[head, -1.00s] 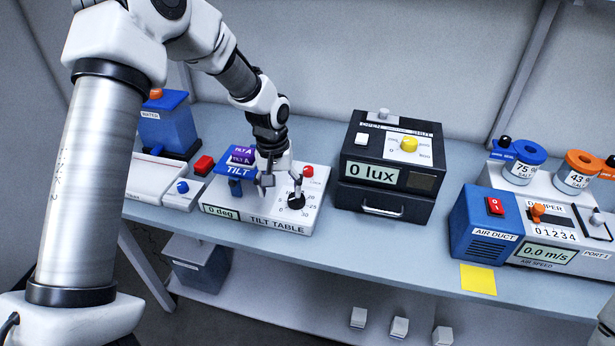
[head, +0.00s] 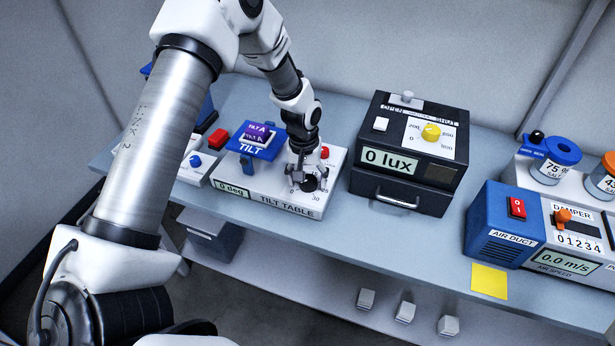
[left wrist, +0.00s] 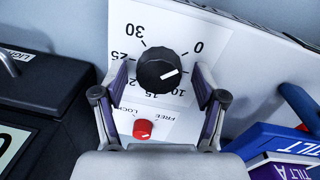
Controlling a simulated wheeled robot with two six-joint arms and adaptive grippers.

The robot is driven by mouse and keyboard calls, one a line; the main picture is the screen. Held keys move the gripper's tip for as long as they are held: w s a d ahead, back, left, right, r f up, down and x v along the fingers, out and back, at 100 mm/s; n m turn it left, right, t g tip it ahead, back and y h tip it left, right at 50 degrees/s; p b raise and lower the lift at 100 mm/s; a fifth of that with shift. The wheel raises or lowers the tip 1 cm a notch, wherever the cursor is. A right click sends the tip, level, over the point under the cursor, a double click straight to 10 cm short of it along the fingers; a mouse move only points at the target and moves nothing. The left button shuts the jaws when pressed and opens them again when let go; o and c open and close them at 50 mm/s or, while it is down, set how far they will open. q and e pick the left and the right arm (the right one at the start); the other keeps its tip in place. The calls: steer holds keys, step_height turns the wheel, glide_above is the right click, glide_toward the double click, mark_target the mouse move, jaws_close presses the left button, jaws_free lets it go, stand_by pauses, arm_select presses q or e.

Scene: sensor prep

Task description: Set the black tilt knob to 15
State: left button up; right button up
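The tilt table (head: 262,196) is a white box on the bench, and its display reads 0 deg. The black tilt knob (head: 310,184) is on its right part, partly hidden by the gripper in the head view. In the left wrist view, the black knob (left wrist: 157,70) shows upside down, its white mark pointing right, on the low-number side near 0. My left gripper (left wrist: 161,80) is open, one finger on each side of the knob, with visible gaps. In the head view, the left gripper (head: 307,174) is right at the knob. My right gripper is not in view.
The red FREE/LOCK knob (left wrist: 143,128) lies between my finger bases in the wrist view. The blue TILT platform (head: 256,146) bears a purple TILT A block (head: 258,132). A black lux box (head: 407,155) stands close on the right, and a blue air duct (head: 500,225) beyond.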

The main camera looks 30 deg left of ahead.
arm_select(q)
steer(key=shift+s+r, duration=0.1)
steer(key=shift+s, duration=0.05)
steer(key=c, duration=0.5)
steer(key=shift+d, duration=0.1)
steer(key=c, duration=0.4)
